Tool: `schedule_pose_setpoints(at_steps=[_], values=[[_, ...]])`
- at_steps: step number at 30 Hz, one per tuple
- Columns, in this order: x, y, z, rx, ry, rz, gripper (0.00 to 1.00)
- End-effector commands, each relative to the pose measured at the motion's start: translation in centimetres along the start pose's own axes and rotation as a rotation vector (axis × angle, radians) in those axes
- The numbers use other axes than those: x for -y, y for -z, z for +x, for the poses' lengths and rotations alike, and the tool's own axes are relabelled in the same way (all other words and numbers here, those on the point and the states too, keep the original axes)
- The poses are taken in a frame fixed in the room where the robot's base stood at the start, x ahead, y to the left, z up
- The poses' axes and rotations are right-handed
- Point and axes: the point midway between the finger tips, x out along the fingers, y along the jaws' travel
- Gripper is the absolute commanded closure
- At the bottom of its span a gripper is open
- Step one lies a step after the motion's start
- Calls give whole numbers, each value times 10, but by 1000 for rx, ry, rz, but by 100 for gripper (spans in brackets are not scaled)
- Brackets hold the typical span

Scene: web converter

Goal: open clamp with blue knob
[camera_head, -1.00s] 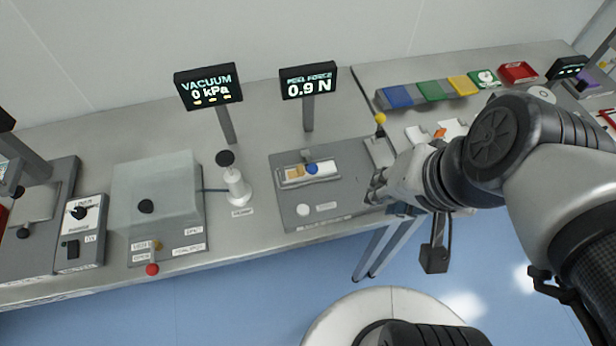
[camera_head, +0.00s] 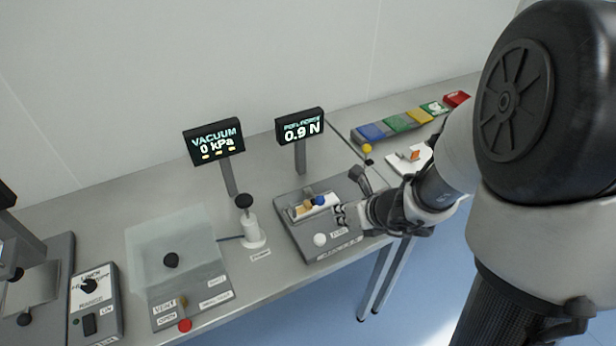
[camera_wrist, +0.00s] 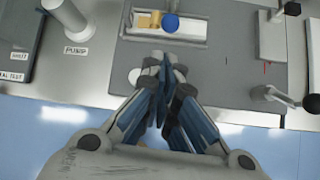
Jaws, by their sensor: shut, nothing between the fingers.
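The blue knob (camera_head: 318,200) sits on the clamp (camera_head: 308,206) of the grey peel-force fixture, beside a tan block. In the wrist view the blue knob (camera_wrist: 170,22) is at the top, right of the tan block (camera_wrist: 149,20), inside a pale recessed tray. My gripper (camera_head: 340,214) is shut and empty, just right of and in front of the knob in the head view. In the wrist view its closed fingertips (camera_wrist: 163,62) point toward the tray, apart from the knob in the picture. The height gap is hard to tell.
A white button (camera_head: 320,240) is on the fixture's front. A pump with a black-topped handle (camera_head: 246,222) stands left of it. The peel-force display (camera_head: 300,126) reads 0.9 N on a post behind. A yellow-ball lever (camera_head: 367,149) stands behind my arm; coloured bins lie farther back.

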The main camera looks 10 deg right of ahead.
Motion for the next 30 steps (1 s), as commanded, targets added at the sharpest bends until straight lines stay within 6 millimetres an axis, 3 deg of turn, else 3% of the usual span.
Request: schedule_pose_setpoints(at_steps=[14, 30], values=[[5, 4, 6, -5, 12, 48, 100], [6, 5, 91, -5, 11, 46, 100]])
